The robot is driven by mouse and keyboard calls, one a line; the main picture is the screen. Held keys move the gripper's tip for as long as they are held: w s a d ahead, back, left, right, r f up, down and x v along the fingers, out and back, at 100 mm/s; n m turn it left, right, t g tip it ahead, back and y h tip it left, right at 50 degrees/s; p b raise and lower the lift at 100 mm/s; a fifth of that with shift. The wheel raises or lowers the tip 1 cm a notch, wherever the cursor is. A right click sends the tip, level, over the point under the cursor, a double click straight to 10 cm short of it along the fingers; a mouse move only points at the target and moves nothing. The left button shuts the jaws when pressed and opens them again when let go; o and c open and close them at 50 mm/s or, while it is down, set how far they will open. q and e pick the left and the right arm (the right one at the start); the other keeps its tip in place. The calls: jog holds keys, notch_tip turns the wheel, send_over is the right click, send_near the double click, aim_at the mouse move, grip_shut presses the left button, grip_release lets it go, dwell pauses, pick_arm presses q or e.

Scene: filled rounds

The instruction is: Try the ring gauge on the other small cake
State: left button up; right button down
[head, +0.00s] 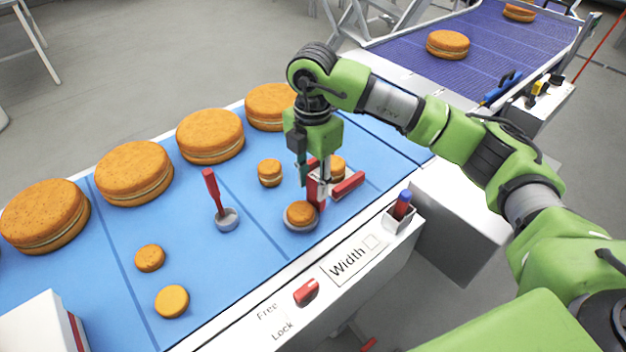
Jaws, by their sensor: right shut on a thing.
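My right gripper (314,178) points down over the blue belt and is shut on a red handle (313,192), which I take to be the ring gauge's. A grey ring (287,222) shows low around a small cake (301,212) just below the gripper; whether it rests fully on the belt is hard to tell. Another small cake (270,170) stands behind and left of the gripper. A further small cake (338,164) is partly hidden behind it. Two more small cakes (149,258) (172,301) lie at front left. My left gripper is not in view.
A red-handled tool with a grey cup (227,219) stands left of the gripper. Several large filled cakes (134,172) line the belt's far side. A red bar (348,185) lies right of the gripper. The front ledge carries a red switch (306,291) and a red-blue piece (402,204).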

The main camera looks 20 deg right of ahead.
jog(key=shift+f+b, duration=0.5)
jog(key=shift+f, duration=0.3)
jog(key=shift+r, duration=0.1)
dwell(1.0)
jog(key=shift+r+p, duration=3)
jog(key=shift+r, duration=1.85)
